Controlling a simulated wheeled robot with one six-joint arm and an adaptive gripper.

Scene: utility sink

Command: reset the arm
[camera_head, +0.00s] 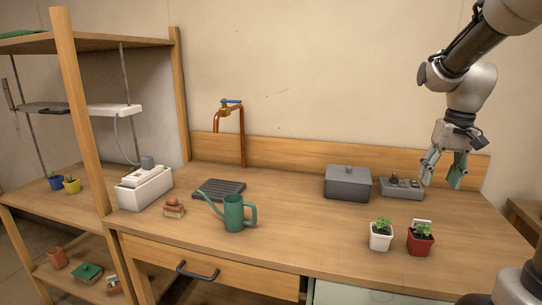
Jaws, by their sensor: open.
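My gripper (444,168) hangs at the right, fingers pointing down, open with nothing between the fingertips. It is above the right part of the wooden bench (310,235), in front of the back board in the picture. My arm comes down to it from the top right corner. A green watering can (234,213) stands upright near the middle of the bench, well apart from the gripper.
A white potted plant (381,237) and a red potted plant (421,240) stand below the gripper. A grey lidded box (348,184) and a grey device (401,188) are behind. A tap (230,108), dark rack (218,189) and white bin (145,190) are left. The bench's middle is clear.

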